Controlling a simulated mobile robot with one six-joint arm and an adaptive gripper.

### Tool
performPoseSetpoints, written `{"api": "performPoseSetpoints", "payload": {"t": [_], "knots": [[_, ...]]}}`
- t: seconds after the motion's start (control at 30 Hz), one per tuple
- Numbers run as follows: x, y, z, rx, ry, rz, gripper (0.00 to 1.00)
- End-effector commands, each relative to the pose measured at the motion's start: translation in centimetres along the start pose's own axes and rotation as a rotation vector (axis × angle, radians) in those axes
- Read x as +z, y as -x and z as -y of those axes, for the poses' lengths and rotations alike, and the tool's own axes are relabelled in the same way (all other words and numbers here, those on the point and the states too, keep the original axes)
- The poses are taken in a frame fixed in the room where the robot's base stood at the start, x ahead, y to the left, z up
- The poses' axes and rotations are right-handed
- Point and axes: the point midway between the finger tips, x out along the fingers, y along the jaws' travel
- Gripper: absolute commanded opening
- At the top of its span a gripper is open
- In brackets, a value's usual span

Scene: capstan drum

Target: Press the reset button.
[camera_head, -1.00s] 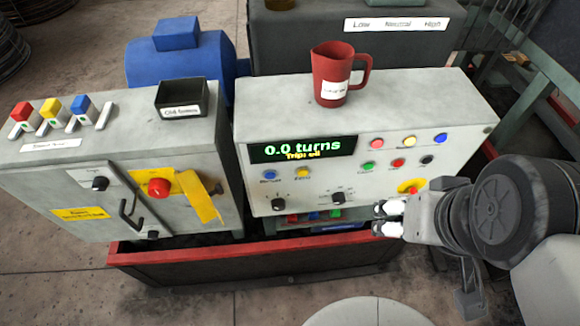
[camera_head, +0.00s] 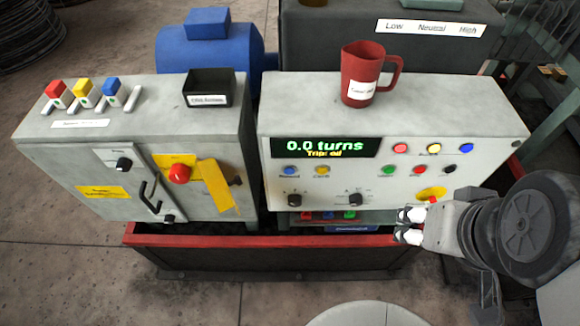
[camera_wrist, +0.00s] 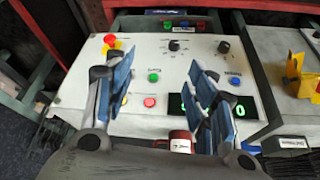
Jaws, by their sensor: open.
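The control panel (camera_head: 310,220) is a light grey box with a display (camera_head: 325,147) reading "0.0 turns" and, below it, "Trip: oil". A blue button (camera_head: 289,169) with a blurred label sits under the display's left end; I cannot surely read it as reset. A yellow button (camera_head: 321,170) is beside it. More coloured buttons sit at right. My gripper (camera_head: 407,226) is open and empty, in front of the panel's lower right, touching no button that I can see. In the wrist view my gripper (camera_wrist: 162,85) straddles the panel face, with the blue button (camera_wrist: 233,80) beyond the right finger.
A red mug (camera_head: 360,83) stands on the panel's top. A red stop button (camera_head: 432,199) on yellow is near my gripper. Two black knobs (camera_head: 292,200) sit low on the panel. The left cabinet (camera_head: 70,160) carries a black tray (camera_head: 208,92). A red-rimmed trough (camera_head: 270,241) runs below.

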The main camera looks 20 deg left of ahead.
Motion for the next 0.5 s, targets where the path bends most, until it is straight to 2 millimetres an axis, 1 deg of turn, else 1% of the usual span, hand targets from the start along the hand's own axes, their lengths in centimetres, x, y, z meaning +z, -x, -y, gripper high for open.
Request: {"api": "performPoseSetpoints", "payload": {"t": [0.03,0.07,0.5], "knots": [[0.00,0.00,0.00,0.000,0.000,0.000,0.45],[0.00,0.00,0.00,0.000,0.000,0.000,0.43],[0.00,0.00,0.00,0.000,0.000,0.000,0.14]]}}
